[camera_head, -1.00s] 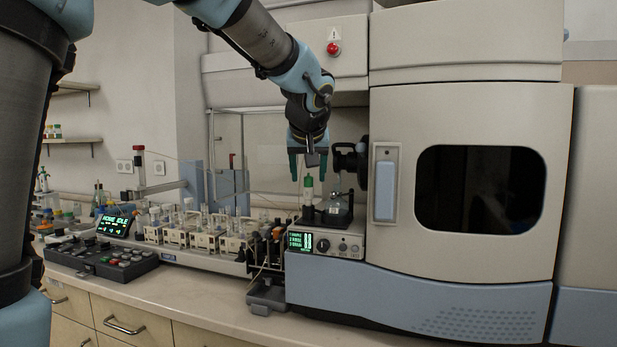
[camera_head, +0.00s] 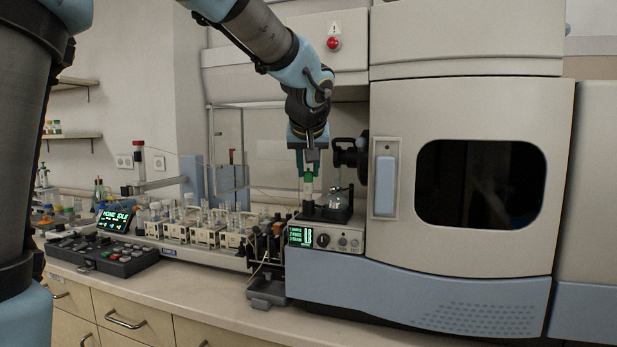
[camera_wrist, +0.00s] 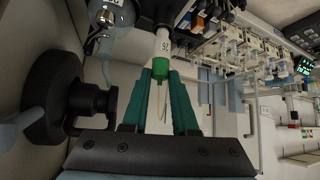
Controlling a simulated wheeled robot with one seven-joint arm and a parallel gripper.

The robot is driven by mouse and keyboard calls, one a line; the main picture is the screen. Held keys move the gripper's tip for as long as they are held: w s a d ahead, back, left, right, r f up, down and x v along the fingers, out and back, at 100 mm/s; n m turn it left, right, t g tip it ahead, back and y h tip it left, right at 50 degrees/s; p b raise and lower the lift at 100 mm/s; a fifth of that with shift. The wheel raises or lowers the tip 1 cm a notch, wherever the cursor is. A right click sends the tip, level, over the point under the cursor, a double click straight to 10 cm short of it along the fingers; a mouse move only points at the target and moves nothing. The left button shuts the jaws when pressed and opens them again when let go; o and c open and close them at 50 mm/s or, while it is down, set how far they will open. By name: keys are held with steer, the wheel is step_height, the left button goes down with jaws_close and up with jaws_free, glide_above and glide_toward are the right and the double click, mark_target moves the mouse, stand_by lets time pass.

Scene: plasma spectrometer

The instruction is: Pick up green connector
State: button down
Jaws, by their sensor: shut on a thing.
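The green connector (camera_wrist: 160,68) sits on top of a white tube labelled 26 in the wrist view, with thin lines running from it back between my fingers. In the head view the green connector (camera_head: 308,177) is partly covered by the fingers, above the small unit with green readouts. My gripper (camera_wrist: 163,78) has its two teal fingers on either side of the green connector and is shut on it. In the head view my gripper (camera_head: 307,172) points straight down over that unit.
A glass vessel (camera_head: 335,200) stands close to the right of the connector. A black round fitting (camera_head: 349,154) juts from the large cabinet (camera_head: 470,110) just right of my gripper. Racks of several vials (camera_head: 205,235) and a black keypad (camera_head: 100,255) lie to the left.

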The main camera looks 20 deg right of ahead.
steer(key=shift+r, duration=0.15)
steer(key=shift+r, duration=0.25)
steer(key=s+a+r+b, duration=0.1)
steer(key=s+a+b, duration=0.2)
steer(key=s, duration=0.5)
steer(key=s+a+r+b, duration=0.1)
steer(key=s+a+b, duration=0.3)
steer(key=s, duration=0.4)
steer(key=shift+s+a+r, duration=0.2)
steer(key=shift+a+r, duration=0.1)
steer(key=shift+r, duration=0.05)
